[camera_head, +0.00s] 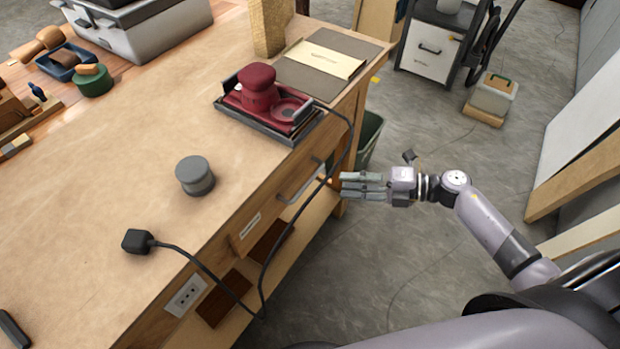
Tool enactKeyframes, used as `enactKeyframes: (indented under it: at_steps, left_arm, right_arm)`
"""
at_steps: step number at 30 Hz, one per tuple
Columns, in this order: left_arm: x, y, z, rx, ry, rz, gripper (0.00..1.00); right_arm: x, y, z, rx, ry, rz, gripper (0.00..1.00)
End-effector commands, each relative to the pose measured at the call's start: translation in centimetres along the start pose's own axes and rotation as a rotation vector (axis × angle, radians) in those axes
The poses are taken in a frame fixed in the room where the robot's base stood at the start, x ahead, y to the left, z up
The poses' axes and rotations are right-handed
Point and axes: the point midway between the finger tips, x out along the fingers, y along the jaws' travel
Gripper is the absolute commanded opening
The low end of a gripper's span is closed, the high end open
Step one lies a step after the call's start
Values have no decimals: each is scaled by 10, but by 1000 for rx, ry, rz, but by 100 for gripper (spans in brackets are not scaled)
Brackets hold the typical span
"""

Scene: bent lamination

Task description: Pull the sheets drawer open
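The drawer front (262,215) is in the right side of the wooden workbench. It bears a white label whose text is too small to read. My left gripper is not in view.
A black cable (268,258) hangs across the bench side, from a plug (138,241) to a red device (259,88) on a tray. A green bin (370,135) stands beside the bench behind my gripper. The floor on the right is mostly clear.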

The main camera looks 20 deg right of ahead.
Motion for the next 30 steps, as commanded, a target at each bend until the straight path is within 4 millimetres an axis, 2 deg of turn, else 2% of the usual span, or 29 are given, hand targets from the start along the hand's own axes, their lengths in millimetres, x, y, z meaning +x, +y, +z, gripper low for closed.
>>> enactKeyframes:
  at_steps: [1, 6, 10, 15, 20, 27, 30]
  left_arm:
    - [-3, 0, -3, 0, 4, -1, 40]
    - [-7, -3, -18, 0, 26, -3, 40]
    - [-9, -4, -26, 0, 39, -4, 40]
    - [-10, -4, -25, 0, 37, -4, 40]
    - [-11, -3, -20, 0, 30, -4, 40]
    - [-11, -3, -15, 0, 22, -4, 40]
    - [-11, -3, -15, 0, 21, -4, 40]
  right_arm:
    - [12, 3, 0, -1, 0, 5, 30]
    - [50, 3, 0, 1, 0, 5, 30]
    - [74, 2, 0, 1, -1, 4, 30]
    - [95, 1, 1, 1, -2, 2, 30]
    - [103, 0, 0, 2, -2, 0, 30]
    - [103, 0, 0, 2, -2, 0, 30]
    - [103, 0, 0, 2, -2, 0, 24]
